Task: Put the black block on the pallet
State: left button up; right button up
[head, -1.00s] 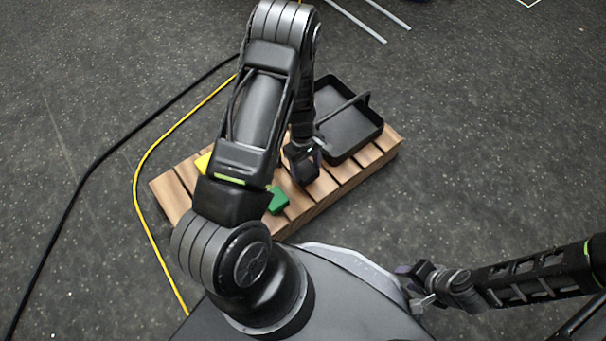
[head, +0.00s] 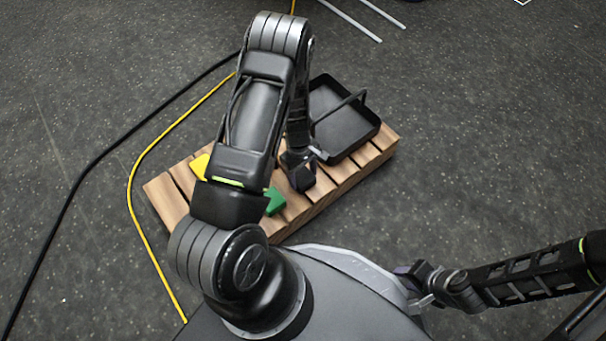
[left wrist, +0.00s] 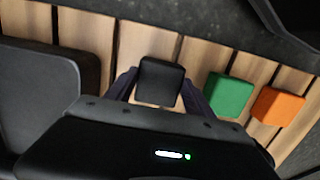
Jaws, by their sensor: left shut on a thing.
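The black block (left wrist: 158,82) is between the two fingers of my left gripper (left wrist: 160,92) in the left wrist view, and the gripper is shut on it. In the head view the black block (head: 301,179) is low over the wooden pallet (head: 345,178), between the green block and the black tray. I cannot tell whether it touches the slats. My right gripper (head: 416,287) is at the lower right, away from the pallet, and whether it is open is unclear.
A green block (left wrist: 229,96) and an orange block (left wrist: 278,106) sit right of the black block in the left wrist view. A yellow piece (head: 200,166) shows at the pallet's left. A black tray with a handle (head: 345,128) stands on the pallet's right part.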

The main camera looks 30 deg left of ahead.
aim_at(300, 174)
pick_arm(q)
jog(key=shift+f, duration=0.2)
jog(key=o, duration=1.6)
jog(key=shift+r, duration=0.1)
notch_tip(300, 174, up, 12)
jog(key=a+p, duration=0.1)
jog(key=p, duration=0.4)
jog(key=shift+w+a, duration=0.15)
jog(key=shift+w, duration=0.05)
